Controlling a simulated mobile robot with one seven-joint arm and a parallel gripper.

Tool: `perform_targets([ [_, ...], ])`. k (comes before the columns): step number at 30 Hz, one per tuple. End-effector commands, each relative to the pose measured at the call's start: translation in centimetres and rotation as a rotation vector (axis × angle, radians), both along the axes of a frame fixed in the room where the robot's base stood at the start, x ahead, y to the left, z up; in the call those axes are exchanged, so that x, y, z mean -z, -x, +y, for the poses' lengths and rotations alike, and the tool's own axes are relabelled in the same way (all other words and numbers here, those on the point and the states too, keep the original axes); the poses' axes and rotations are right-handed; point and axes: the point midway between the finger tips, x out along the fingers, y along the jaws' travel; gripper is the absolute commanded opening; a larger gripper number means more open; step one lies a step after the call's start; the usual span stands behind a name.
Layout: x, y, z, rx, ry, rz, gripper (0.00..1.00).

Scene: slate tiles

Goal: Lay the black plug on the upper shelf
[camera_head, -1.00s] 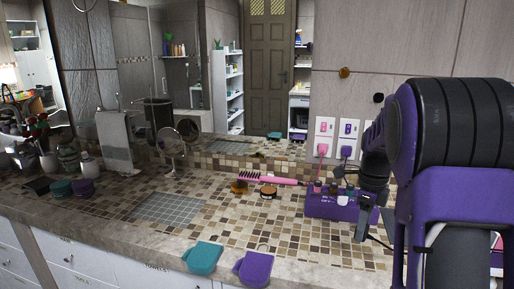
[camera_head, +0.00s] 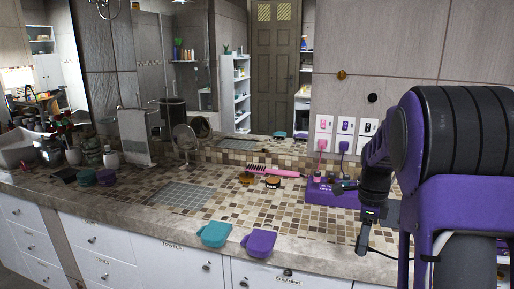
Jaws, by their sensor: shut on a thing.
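My gripper (camera_head: 364,245) hangs at the right, over the front part of the counter, with its jaws pointing down. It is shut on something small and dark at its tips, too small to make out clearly. A thin black cord (camera_head: 400,256) runs from the tips to the right behind my arm, so the held thing appears to be the black plug. No separate black plug shows elsewhere. I cannot tell which surface is the upper shelf; a tall white shelf unit (camera_head: 236,95) shows in the background.
A purple holder (camera_head: 325,196) with small bottles stands left of my arm. Behind it are wall sockets with a pink plug (camera_head: 321,145) and a purple plug (camera_head: 343,147). The tiled middle is mostly clear.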

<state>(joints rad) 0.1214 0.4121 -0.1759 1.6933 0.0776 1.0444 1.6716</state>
Motion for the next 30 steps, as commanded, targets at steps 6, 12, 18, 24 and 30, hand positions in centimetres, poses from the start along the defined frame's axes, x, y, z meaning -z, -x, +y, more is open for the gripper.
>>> perform_targets([
  [6, 3.2, 0.6, 2.8, -0.412, 0.002, 0.007, 0.0],
  [12, 6.5, 1.6, 5.8, -0.874, 0.0, 0.01, 0.0],
  [18, 9.5, 3.1, 8.8, -1.34, -0.002, 0.01, 0.0],
  [24, 11.8, 4.7, 11.3, -1.733, -0.005, 0.007, 0.0],
  [30, 13.0, 5.6, 12.5, -1.95, -0.007, 0.004, 0.0],
])
